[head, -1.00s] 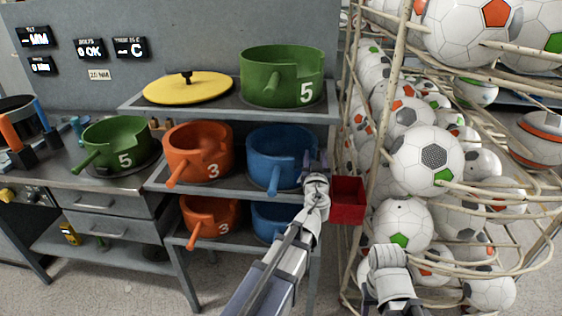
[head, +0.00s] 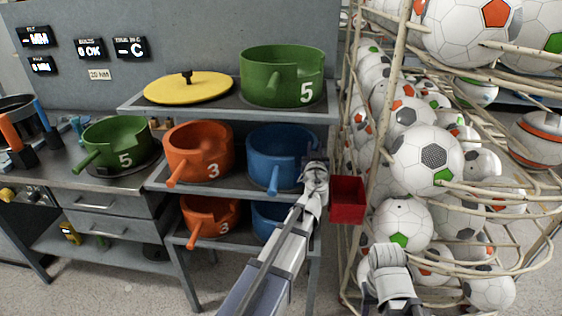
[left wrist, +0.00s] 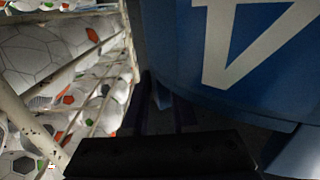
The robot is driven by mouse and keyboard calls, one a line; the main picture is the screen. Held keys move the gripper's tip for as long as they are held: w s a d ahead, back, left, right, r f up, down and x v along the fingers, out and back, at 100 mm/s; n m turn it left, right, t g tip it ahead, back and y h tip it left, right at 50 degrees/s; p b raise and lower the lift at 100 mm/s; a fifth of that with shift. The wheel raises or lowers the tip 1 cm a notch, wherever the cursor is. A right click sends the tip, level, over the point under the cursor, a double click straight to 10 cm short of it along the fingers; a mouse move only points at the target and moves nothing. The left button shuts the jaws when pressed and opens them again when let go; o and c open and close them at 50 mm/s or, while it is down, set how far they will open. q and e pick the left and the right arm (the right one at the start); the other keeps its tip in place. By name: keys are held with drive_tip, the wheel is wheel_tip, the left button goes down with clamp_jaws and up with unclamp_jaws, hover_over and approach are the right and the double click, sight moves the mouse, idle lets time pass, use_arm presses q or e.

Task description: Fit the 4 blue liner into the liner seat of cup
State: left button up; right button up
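The blue liner (head: 277,157) stands on the middle shelf of the rack, its handle toward me. In the left wrist view its blue wall (left wrist: 180,70) is very close and carries a white 4, seen upside down. My left gripper (head: 317,163) is at the right side of this liner, covering the number in the head view. In the left wrist view its two dark fingers (left wrist: 165,112) stand apart, with nothing seen between them. Contact with the liner cannot be told. Part of my right arm shows at lower right; its fingertips are not visible. The cup's liner seat cannot be made out.
Orange liners (head: 198,152) marked 3 and a green liner (head: 282,77) marked 5 share the rack; another green one (head: 116,144) is on the bench. A red bin (head: 348,200) and a ball cage (head: 385,120) stand close right of my left gripper.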

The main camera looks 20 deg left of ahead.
use_arm(q)
clamp_jaws()
idle(1.0)
